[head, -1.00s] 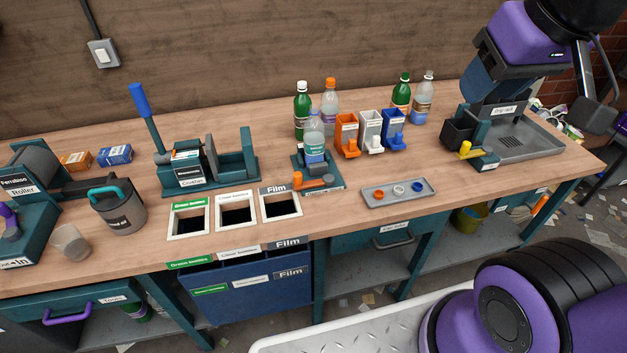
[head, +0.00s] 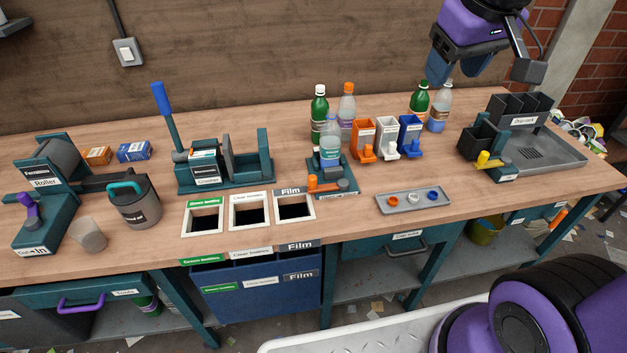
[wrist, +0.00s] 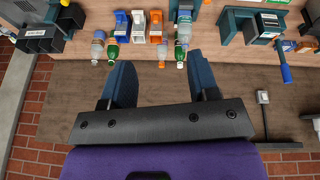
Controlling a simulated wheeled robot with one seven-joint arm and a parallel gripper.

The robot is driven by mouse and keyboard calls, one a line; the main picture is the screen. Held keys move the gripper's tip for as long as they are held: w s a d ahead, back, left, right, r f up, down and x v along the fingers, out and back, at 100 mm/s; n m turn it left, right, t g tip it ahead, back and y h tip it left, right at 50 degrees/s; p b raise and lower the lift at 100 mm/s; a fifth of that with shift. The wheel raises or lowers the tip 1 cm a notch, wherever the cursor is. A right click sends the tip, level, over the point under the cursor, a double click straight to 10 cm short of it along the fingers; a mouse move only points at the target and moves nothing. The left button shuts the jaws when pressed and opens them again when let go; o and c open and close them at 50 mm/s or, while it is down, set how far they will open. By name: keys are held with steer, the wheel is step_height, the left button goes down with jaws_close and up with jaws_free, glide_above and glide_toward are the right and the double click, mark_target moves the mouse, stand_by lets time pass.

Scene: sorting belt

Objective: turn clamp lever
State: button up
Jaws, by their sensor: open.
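A small teal fixture (head: 345,189) stands near the middle of the bench with a clear, blue-labelled bottle (head: 330,150) upright in it. An orange-ended lever (head: 314,183) lies across its front, its orange end to the left. I take this as the clamp lever; the fixture's label is too small to read. My gripper (head: 457,68) is high at the upper right, above the bench and well apart from the lever. In the wrist view my gripper (wrist: 162,82) shows two blue fingers spread wide with nothing between them. The lever is not clearly visible there.
Orange, white and blue dispensers (head: 387,140) and several bottles stand right of the fixture. A grey tray (head: 395,206) with caps lies in front. Three bin openings (head: 249,224) lie left; a blue-handled crusher (head: 180,175) stands behind.

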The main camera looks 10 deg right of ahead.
steer(key=w+a+f+n+g, duration=0.1)
steer(key=w+a+f, duration=0.1)
steer(key=w, duration=0.3)
steer(key=w+a+f+n, duration=0.1)
steer(key=w+f, duration=0.2)
steer(key=w, duration=0.2)
steer(key=n+g, duration=0.3)
steer(key=n, duration=0.2)
glide_above(313, 177)
step_height(313, 177, down, 27)
steer(key=shift+a+f+y, duration=0.1)
steer(key=shift+f+y, duration=0.2)
steer(key=shift+f, duration=0.2)
step_height(313, 177, down, 10)
steer(key=shift+f, duration=0.1)
jaws_close()
